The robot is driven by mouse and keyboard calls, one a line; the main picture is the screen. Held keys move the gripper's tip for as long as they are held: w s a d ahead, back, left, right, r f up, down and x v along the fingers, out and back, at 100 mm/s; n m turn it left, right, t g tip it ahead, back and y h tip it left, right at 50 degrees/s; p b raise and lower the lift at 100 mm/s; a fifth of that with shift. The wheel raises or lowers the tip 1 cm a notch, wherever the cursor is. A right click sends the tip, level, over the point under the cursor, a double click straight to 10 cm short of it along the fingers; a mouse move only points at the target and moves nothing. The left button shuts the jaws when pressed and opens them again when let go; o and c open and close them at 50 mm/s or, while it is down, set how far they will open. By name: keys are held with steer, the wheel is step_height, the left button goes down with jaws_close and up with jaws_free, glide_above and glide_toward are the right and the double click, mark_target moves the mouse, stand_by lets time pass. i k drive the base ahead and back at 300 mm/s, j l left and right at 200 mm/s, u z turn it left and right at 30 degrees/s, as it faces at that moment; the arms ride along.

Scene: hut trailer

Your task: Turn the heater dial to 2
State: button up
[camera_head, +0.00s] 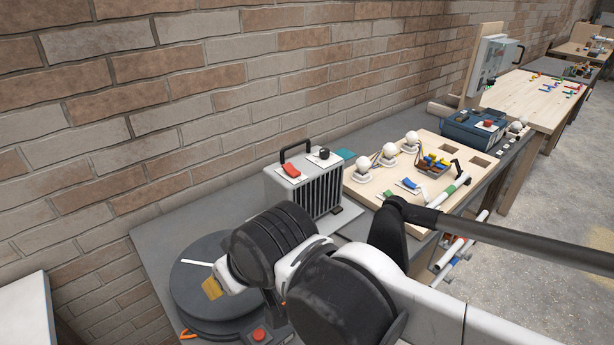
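The heater (303,185) is a light grey box with dark vertical fins on its front and a black carry handle on top. It stands on the grey bench by the brick wall. The dark round dial (323,154) sits on a white plate on the heater's top, at the right. A red switch (291,170) sits left of it, by the handle. The dial's numbers and pointer are too small to read. My arm's black and white links fill the lower middle, in front of the heater. I cannot make out my gripper's fingers, and nothing visible touches the dial.
Right of the heater, a wooden board (436,150) carries white bulbs, switches and colored parts. A round black disc (190,265) lies on the bench at lower left. The wall (150,90) runs close behind the heater.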

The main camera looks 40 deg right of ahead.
mark_target(324, 152)
steer(key=z, duration=1.15)
